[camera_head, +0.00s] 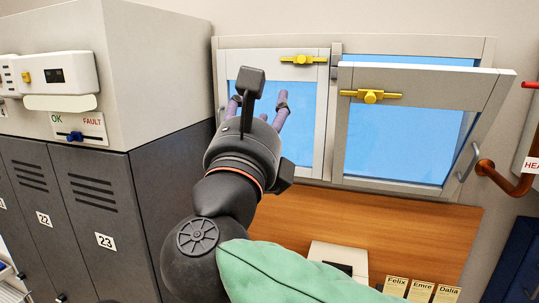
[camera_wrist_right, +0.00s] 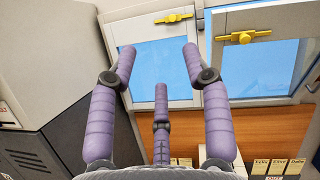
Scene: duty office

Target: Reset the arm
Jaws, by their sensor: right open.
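My right arm rises from the bottom middle of the head view, its gripper (camera_head: 259,106) raised in front of the left window pane. In the right wrist view its purple fingers (camera_wrist_right: 158,68) are spread apart with nothing between them. A third finger shows low in the middle. The gripper appears apart from the window, though the exact gap is hard to tell. My left gripper is not in view.
The right window sash (camera_head: 408,128) is tilted out of its frame; the left sash (camera_head: 316,125) looks shut. Grey lockers (camera_head: 88,215) stand left. A wooden board (camera_head: 395,228), a white box (camera_head: 338,258) and name cards (camera_head: 421,291) are below. A copper pipe (camera_head: 505,181) is at right.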

